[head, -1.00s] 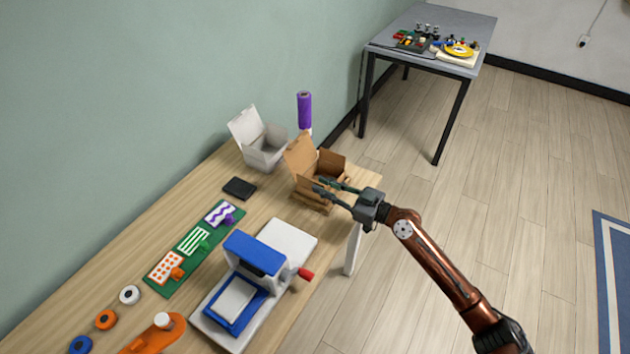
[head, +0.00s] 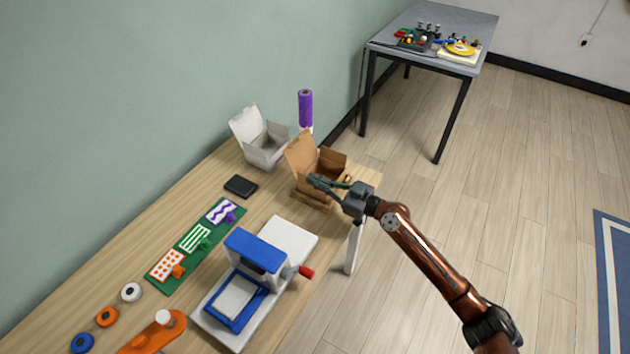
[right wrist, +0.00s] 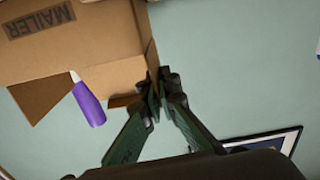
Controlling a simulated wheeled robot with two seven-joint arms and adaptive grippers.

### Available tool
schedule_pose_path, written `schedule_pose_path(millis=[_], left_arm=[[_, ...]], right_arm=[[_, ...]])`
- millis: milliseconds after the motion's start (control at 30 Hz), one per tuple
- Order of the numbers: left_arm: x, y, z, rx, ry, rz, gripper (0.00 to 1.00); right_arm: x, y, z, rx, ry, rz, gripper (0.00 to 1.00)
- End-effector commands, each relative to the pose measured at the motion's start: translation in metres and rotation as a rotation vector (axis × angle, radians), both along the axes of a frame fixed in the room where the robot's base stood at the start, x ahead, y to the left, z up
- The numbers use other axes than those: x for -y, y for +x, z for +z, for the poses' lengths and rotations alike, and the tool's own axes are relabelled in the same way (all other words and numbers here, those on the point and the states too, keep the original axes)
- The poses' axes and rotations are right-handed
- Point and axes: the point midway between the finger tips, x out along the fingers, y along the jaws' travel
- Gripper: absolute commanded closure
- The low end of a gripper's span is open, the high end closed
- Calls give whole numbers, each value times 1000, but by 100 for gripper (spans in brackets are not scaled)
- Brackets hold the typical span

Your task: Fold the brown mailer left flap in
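The brown mailer (head: 326,168) stands open near the far end of the workbench, its lid (head: 299,156) raised towards the wall. In the right wrist view, its labelled panel (right wrist: 95,40) fills the upper left, and a brown triangular flap (right wrist: 42,98) sticks out below. My right gripper (head: 314,181) is at the mailer's near side, its fingers brought together. In the right wrist view, its fingertips (right wrist: 160,92) meet beside the cardboard edge; I see no flap clearly pinched between them. The gripper partly hides the mailer's near side. My left gripper is out of view.
A white open box (head: 262,148) stands behind the mailer, beside a purple roll (head: 305,108). A black wallet-like item (head: 240,186), a green board (head: 195,245) and a blue-and-white press (head: 250,275) lie nearer on the bench (head: 140,245).

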Motion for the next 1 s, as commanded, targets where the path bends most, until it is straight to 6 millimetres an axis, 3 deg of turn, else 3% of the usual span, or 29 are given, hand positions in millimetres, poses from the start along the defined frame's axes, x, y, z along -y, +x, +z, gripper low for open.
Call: schedule_pose_path(millis=[467, 1000], left_arm=[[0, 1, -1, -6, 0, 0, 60], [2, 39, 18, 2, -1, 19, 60]], right_arm=[[1, 2, 0, -24, 19, -1, 100], [10, 14, -3, -312, 229, 0, 100]])
